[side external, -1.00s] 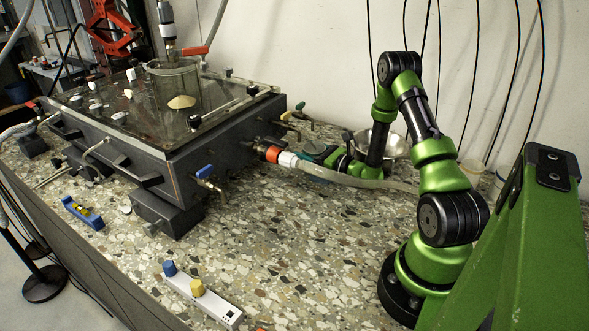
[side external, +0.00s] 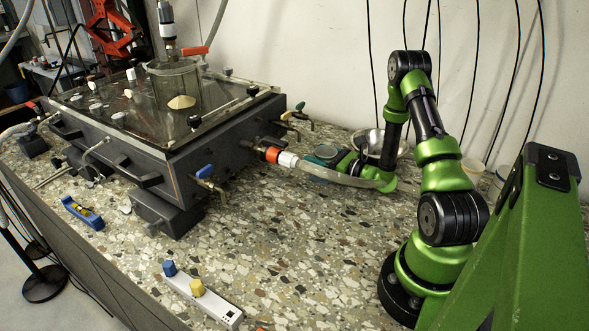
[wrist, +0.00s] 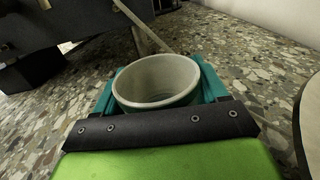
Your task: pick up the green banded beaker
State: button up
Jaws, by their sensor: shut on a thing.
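The beaker (wrist: 157,80) fills the middle of the wrist view, upright, with a pale, open rim and a greenish tint lower on its wall. I cannot make out a separate band. My gripper (wrist: 158,88) has teal fingers on the left and right of the beaker and is shut on it. The beaker's lower part and base are hidden behind the gripper's dark front plate. In the side view my gripper (side external: 326,153) is low over the counter, right of the tank. The beaker is not clearly visible there, and I cannot tell whether it touches the counter.
The dark tank (side external: 185,155) stands left of my gripper, with valves on its near side. A grey hose (side external: 345,181) passes close to my gripper. A metal bowl (side external: 368,137) sits behind my arm.

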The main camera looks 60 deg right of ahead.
jog(key=shift+s, duration=2.6)
jog(key=shift+f, duration=0.15)
jog(key=o, duration=1.1)
jog(key=shift+s, duration=0.1)
jog(key=s, duration=1.2)
jog(key=shift+a, duration=0.3)
jog(key=shift+w, duration=0.1)
